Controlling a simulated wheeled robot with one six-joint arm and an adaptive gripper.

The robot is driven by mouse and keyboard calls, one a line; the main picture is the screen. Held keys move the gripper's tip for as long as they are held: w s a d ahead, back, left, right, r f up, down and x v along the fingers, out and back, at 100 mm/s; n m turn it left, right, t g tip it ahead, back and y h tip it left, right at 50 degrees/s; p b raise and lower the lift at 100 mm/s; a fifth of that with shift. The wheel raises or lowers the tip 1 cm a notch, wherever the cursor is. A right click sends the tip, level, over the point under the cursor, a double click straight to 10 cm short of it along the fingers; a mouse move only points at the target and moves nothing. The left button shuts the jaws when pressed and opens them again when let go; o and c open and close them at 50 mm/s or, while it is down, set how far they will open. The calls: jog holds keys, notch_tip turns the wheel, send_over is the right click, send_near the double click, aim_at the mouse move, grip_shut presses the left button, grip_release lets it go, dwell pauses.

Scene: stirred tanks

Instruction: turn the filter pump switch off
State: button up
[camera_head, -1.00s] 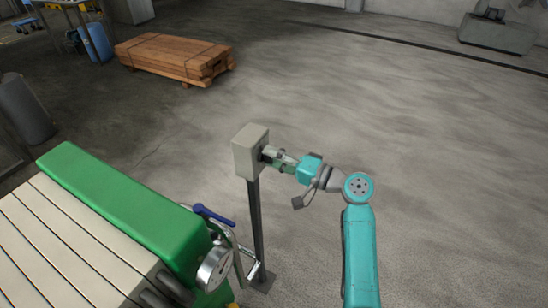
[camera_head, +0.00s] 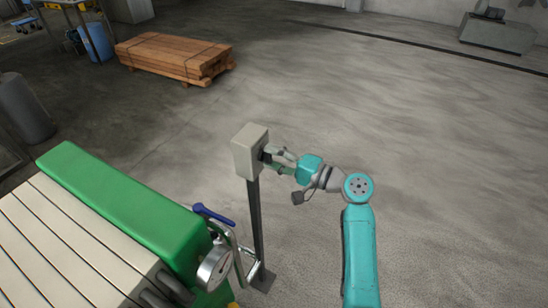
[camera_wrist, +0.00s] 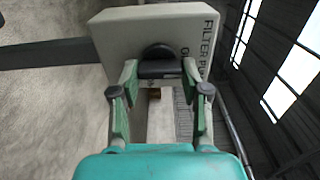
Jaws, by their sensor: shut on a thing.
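The filter pump switch box (camera_head: 247,152) is a beige box on a dark post, left of my arm in the head view. In the wrist view the box (camera_wrist: 135,24) fills the top, with "FILTER PU..." lettering running along its right side. A black switch knob (camera_wrist: 160,68) stands out from its face. My gripper (camera_head: 269,158) is at the box's right face. In the wrist view my gripper (camera_wrist: 160,75) has one finger on each side of the knob and is shut on it. The fingers hide part of the lettering, and I cannot read the knob's setting.
A green and cream filter press (camera_head: 125,205) fills the lower left, with a gauge (camera_head: 215,268) and a blue-handled valve (camera_head: 214,215) close to the post (camera_head: 256,220). A timber stack (camera_head: 172,57) lies farther back.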

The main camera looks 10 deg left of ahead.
jog(key=o, duration=1.1)
jog(key=shift+o, duration=0.2)
jog(key=v, duration=1.2)
